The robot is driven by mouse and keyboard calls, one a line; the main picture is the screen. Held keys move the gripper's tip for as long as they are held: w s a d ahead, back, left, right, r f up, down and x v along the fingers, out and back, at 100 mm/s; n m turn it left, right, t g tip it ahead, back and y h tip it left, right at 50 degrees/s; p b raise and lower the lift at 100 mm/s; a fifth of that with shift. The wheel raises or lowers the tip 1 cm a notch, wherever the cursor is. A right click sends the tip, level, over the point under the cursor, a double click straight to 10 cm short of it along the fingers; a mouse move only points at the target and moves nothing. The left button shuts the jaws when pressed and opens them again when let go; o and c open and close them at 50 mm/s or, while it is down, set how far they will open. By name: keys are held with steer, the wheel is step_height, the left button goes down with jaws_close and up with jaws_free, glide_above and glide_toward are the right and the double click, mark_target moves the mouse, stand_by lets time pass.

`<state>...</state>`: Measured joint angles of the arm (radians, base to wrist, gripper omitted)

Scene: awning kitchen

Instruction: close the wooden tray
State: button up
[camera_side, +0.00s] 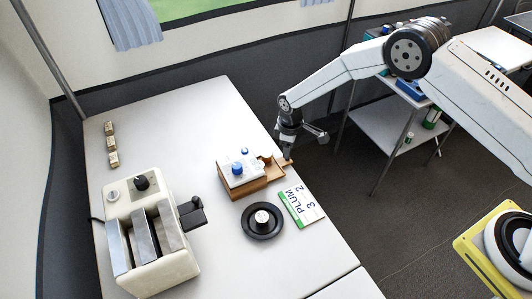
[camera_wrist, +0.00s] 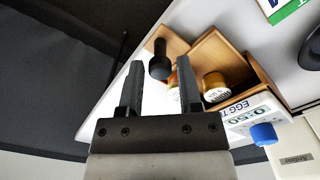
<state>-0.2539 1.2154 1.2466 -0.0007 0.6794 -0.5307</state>
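The wooden tray (camera_side: 271,171) stands pulled out to the right from the wooden box (camera_side: 240,189) under the white egg timer (camera_side: 240,168). In the wrist view the tray (camera_wrist: 207,50) holds small gold-brown jars (camera_wrist: 215,85), and a dark round knob (camera_wrist: 160,66) is at its outer end. My gripper (camera_side: 289,152) is at the tray's outer end, by the table's right edge. In the wrist view my gripper (camera_wrist: 160,68) has its fingers apart, with the knob showing between the tips. I cannot tell whether they touch it.
A cream toaster (camera_side: 153,262) with a black lever stands at left front. Several small blocks (camera_side: 112,143) line the far left. The table behind the box is clear.

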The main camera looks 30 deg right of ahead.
jaws_close()
stand_by(1.2)
